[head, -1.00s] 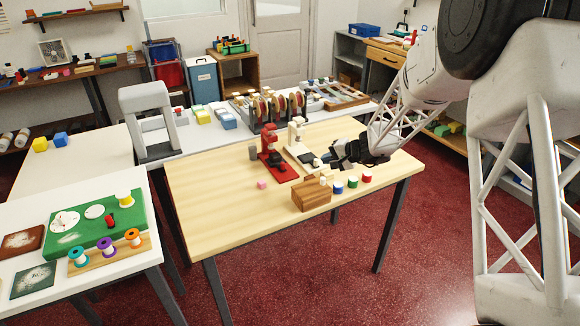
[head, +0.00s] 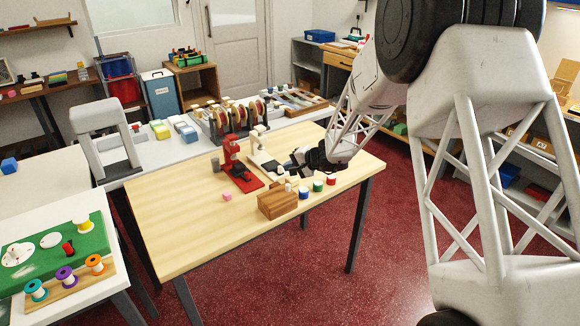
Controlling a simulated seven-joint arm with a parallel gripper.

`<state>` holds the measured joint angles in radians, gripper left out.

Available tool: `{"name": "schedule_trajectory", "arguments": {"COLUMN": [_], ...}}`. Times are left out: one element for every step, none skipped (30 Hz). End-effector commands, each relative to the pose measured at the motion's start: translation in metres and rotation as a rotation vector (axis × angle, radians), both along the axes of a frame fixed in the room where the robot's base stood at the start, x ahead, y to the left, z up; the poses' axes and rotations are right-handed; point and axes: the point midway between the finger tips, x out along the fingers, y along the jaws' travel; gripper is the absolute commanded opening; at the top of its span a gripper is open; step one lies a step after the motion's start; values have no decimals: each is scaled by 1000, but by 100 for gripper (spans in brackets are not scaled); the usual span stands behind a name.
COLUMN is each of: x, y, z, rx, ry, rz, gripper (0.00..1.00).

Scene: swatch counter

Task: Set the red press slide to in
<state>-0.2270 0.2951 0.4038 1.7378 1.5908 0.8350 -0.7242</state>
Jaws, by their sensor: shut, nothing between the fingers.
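The red press (head: 232,152) stands upright on the wooden table, its flat red base (head: 246,184) reaching toward the front right. A dark part sits low at the front of its column. Its slide is too small to make out, so I cannot tell its position. My gripper (head: 291,166) is shut and empty, to the right of the red press and apart from it.
The table's left part is clear.

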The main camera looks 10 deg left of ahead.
Motion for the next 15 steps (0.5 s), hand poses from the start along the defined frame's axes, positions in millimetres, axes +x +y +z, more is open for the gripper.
{"name": "schedule_trajectory", "arguments": {"x": [1, 2, 4, 5, 6, 7, 8, 9, 11, 12, 13, 14, 16, 17, 18], "y": [6, 9, 13, 16, 19, 23, 27, 30, 35, 38, 41, 45, 48, 52, 56], "z": [-3, -5, -8, -10, -12, -14, -17, -19, -22, -24, -25, -28, -30, -32, -35], "rx": [-1, -1, -1, -1, -1, -1, -1, -1, -2, -2, -1, -1, -1, -1, -1], "ry": [0, 0, 0, 0, 0, 1, 1, 1, 2, 2, 1, 1, 1, 2, 1], "rz": [2, 2, 2, 2, 2, 1, 1, 2, 2, 2, 2, 1, 1, 0, 2], "gripper": [0, 0, 0, 0, 0, 0, 0, 0, 0, 0, 0, 0, 0, 0, 0]}}
